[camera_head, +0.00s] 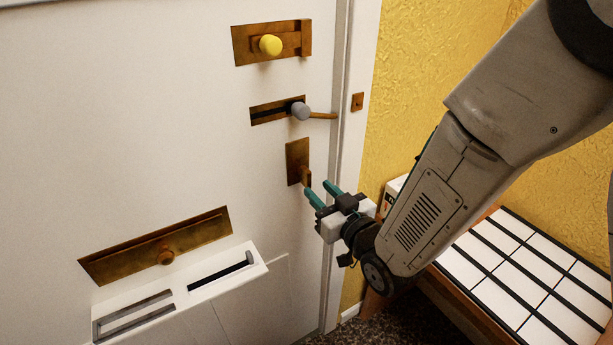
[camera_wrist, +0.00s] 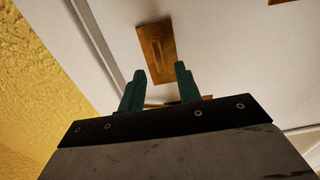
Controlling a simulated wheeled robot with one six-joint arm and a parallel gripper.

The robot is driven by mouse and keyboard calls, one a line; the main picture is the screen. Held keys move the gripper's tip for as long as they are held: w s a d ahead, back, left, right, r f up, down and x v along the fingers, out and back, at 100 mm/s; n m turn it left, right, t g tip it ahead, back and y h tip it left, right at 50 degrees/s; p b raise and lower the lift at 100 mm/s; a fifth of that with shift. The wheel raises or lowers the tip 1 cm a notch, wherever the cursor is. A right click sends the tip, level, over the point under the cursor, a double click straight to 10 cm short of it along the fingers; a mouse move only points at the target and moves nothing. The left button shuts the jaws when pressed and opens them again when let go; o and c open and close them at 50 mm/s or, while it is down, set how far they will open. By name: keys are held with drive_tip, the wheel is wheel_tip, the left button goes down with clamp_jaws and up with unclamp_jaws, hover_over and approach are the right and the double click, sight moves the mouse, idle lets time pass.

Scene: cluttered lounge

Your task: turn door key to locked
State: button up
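A brass lock plate (camera_head: 296,152) is on the white door, below the latch with the grey knob. A small brass piece (camera_head: 306,177), which looks like the key, sticks out at its lower edge. My gripper (camera_head: 318,188) is just below and right of this piece, its two teal fingers apart with nothing visibly held. In the wrist view the plate (camera_wrist: 153,42) with its upright slot lies ahead, beyond the fingertips of my gripper (camera_wrist: 158,76). A brownish strip shows low behind the fingers; I cannot tell what it is. Whether the fingertips touch the key is unclear.
Above are a bolt with a yellow knob (camera_head: 270,44) and a latch with a grey knob (camera_head: 300,110). A brass letter plate (camera_head: 120,262) and a white holder (camera_head: 222,284) are lower left. The yellow wall (camera_head: 415,80) and a white-tiled table (camera_head: 515,275) are on the right.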

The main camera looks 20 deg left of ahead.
sight(310, 180)
drive_tip(key=x, duration=0.6)
drive_tip(key=shift+w+a, duration=0.25)
clamp_jaws()
